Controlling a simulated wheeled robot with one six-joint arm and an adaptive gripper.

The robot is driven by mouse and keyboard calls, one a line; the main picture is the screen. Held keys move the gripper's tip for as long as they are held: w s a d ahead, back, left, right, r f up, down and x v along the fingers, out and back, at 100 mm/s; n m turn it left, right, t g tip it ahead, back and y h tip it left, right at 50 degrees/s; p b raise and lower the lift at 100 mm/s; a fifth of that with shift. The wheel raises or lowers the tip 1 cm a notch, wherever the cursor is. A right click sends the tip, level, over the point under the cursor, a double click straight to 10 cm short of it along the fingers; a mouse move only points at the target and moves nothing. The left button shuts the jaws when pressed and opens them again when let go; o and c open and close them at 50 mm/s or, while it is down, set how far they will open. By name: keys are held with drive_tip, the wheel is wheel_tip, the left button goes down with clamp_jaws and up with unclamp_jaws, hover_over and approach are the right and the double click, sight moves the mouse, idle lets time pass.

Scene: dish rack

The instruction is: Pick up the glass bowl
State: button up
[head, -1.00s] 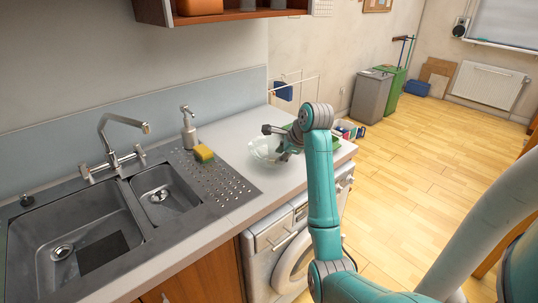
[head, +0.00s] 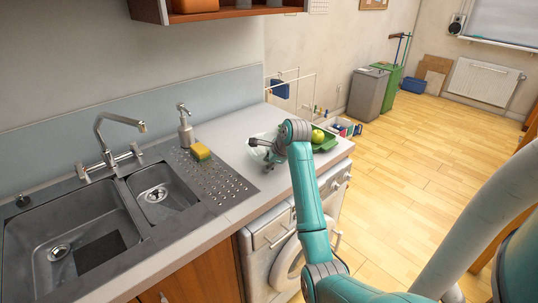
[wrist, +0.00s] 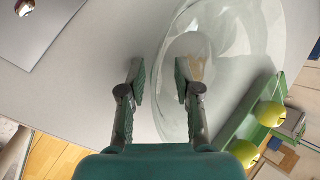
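The clear glass bowl (head: 257,153) stands on the light worktop and is partly hidden by my arm in the head view. In the wrist view the bowl (wrist: 236,45) fills the upper right. My gripper (wrist: 159,80) is open, with its two fingers apart. The left finger is over bare worktop outside the bowl. The right finger overlaps the bowl, and the near rim passes between the fingers. Nothing is clamped. In the head view my gripper (head: 268,163) is at the bowl's near side. I cannot tell how far the fingertips are above the worktop.
A green tray (wrist: 240,117) with yellow-green apples (wrist: 271,114) is just right of the bowl.

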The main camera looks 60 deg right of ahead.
clamp_jaws()
drive_tip(key=shift+r, duration=0.1)
